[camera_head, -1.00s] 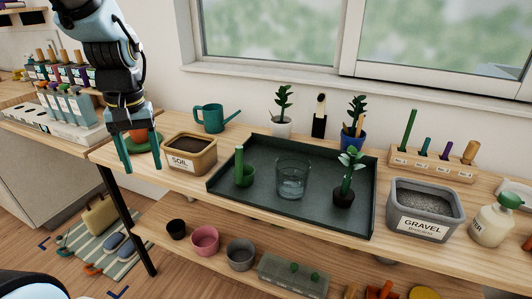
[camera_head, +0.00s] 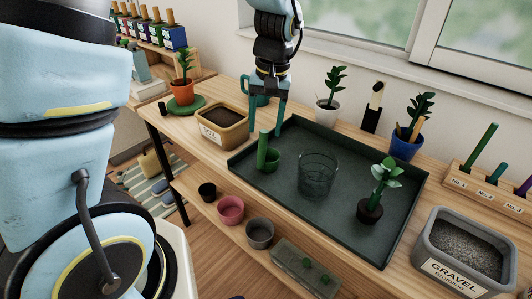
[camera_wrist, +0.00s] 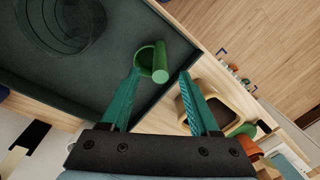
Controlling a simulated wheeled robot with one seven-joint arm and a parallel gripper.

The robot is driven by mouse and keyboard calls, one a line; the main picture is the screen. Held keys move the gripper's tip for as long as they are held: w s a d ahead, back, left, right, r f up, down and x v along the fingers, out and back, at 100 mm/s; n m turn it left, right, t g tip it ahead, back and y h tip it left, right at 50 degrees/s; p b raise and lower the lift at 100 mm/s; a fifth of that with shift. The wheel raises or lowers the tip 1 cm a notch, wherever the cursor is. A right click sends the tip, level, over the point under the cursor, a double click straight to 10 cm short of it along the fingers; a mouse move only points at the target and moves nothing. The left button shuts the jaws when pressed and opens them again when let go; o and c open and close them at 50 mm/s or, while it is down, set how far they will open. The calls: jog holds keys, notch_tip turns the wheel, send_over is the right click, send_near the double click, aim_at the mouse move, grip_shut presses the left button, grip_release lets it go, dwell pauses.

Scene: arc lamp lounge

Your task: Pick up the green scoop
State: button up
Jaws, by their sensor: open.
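The green scoop (camera_head: 271,158) stands at the left end of the dark tray (camera_head: 335,221), its thick handle pointing up and its cup low on the tray. My gripper (camera_head: 266,131) is open and empty, with its teal fingers pointing down just above and behind the scoop. In the wrist view the scoop (camera_wrist: 155,62) lies ahead of and between the spread fingertips of my gripper (camera_wrist: 161,72). I cannot tell whether a finger touches it.
A clear glass beaker (camera_head: 317,175) and a potted seedling (camera_head: 371,209) stand on the tray. The soil bin (camera_head: 222,139) is left of it and the gravel bin (camera_head: 425,254) right. A teal watering can (camera_head: 246,88) and a white-potted plant (camera_head: 327,114) stand behind.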

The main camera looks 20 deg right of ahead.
aim_at(263, 140)
jog(key=shift+w+a+f+p, duration=0.1)
jog(key=shift+f+p, duration=0.3)
jog(key=shift+f, duration=0.95)
jog(key=shift+w+a+f+p, duration=0.1)
jog(key=shift+f+p, duration=0.3)
jog(key=shift+f, duration=0.9)
jog(key=shift+c, duration=0.4)
grip_shut()
